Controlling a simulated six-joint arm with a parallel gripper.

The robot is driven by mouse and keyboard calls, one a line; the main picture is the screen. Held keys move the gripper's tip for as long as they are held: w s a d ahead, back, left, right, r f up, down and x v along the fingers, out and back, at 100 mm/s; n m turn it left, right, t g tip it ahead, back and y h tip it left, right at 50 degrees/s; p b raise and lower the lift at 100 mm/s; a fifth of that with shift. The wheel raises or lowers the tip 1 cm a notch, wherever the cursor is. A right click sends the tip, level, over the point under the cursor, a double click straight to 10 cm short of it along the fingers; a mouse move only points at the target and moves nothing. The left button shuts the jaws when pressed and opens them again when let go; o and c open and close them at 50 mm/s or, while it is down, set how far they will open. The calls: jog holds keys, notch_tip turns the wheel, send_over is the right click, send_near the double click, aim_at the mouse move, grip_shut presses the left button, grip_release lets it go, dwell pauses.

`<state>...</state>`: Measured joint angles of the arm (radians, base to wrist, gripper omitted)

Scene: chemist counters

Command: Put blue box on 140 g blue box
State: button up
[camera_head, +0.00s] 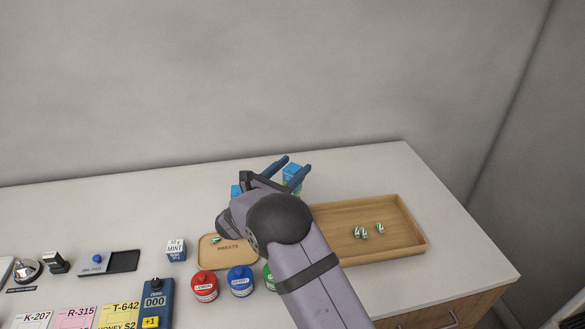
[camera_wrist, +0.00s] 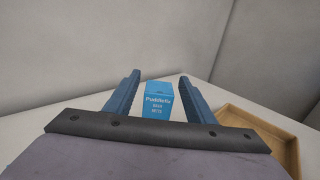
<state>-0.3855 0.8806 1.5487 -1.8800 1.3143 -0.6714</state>
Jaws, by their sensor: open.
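A light blue box (camera_head: 292,174) stands on the counter near the back, by my gripper (camera_head: 296,164). In the wrist view a blue box (camera_wrist: 160,102) with white lettering stands upright beyond the jaws, framed between the two fingers. My gripper is open with nothing held. A second blue box (camera_head: 236,191) shows just left of the gripper in the head view, mostly hidden behind it. The weight print on either blue box is too small to read.
A wooden tray (camera_head: 420,245) with a few small green-white pieces lies to the right. A smaller tray (camera_head: 208,262), red (camera_head: 204,287) and blue (camera_head: 241,282) jars, a small white-and-blue box (camera_head: 176,250) and a counting device (camera_head: 156,301) stand front left. The back left counter is clear.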

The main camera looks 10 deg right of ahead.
jog(key=b+v, duration=0.2)
jog(key=v, duration=1)
jog(key=shift+b, duration=0.35)
jog(key=shift+d, duration=0.1)
jog(key=s+d+f+m+g+p, duration=0.25)
jog(key=s+d+m+g, duration=0.45)
jog(key=d, duration=0.4)
jog(key=s+d+f+m+g+y, duration=0.1)
jog(key=s+m+g+y, duration=0.1)
jog(key=s, duration=0.3)
jog(key=s+d+f+m+g+y+p, duration=0.1)
jog(key=s+f+m+g+y, duration=0.1)
jog(key=s+m, duration=0.2)
jog(key=s+d+f+m+g+y, duration=0.1)
jog(key=s+f+m+g+y, duration=0.1)
jog(key=s, duration=0.6)
jog(key=shift+s+d+f+m, duration=0.2)
jog(key=shift+d+m, duration=0.1)
jog(key=shift+m, duration=0.5)
jog(key=s+a+m+y+p, duration=0.2)
jog(key=s+a+m+y, duration=0.4)
jog(key=m, duration=0.4)
jog(key=shift+s+f+y, duration=0.35)
jog(key=shift+s+y, duration=0.05)
jog(key=shift+s, duration=0.1)
jog(key=shift+a, duration=0.1)
